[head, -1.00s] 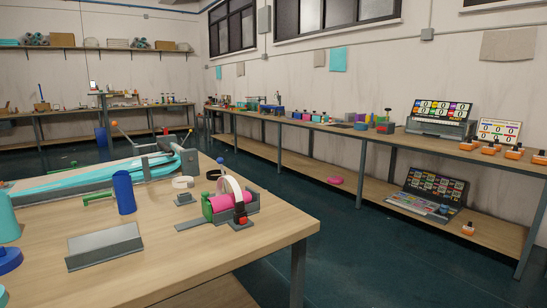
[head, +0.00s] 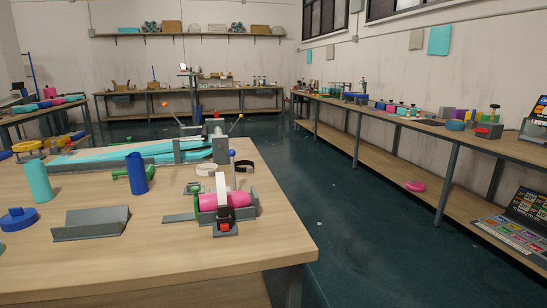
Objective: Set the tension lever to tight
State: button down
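A machine with a long teal inflatable track (head: 125,157) lies on the near wooden table, at the left back. At its right end is a grey frame (head: 196,150) with thin rods. One rod ends in an orange ball (head: 165,103), another leans right with a yellowish tip (head: 241,116). A blue ball (head: 232,153) stands on a short upright rod near the pink roller (head: 225,201), which sits in a grey holder. I cannot tell which rod is the tension lever, nor read any tight marking. My gripper is not in view.
On the table (head: 150,260) stand a blue cylinder (head: 136,173), a teal cylinder (head: 38,180), a grey angled plate (head: 90,223) and white and black rings. Dark floor (head: 345,200) is clear between this table and the right wall bench (head: 440,136).

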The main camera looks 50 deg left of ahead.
aim_at(231, 153)
jog(key=i+u, duration=0.35)
jog(key=i, duration=0.15)
jog(key=i+u, duration=0.4)
jog(key=i+l+u, duration=0.35)
jog(key=i, duration=0.2)
jog(key=i+u, duration=0.4)
jog(key=i+l+u, duration=0.15)
jog(key=u, duration=0.25)
jog(key=i+l+u, duration=0.2)
jog(key=u, duration=0.2)
jog(key=i+l+u, duration=0.25)
jog(key=u, duration=0.15)
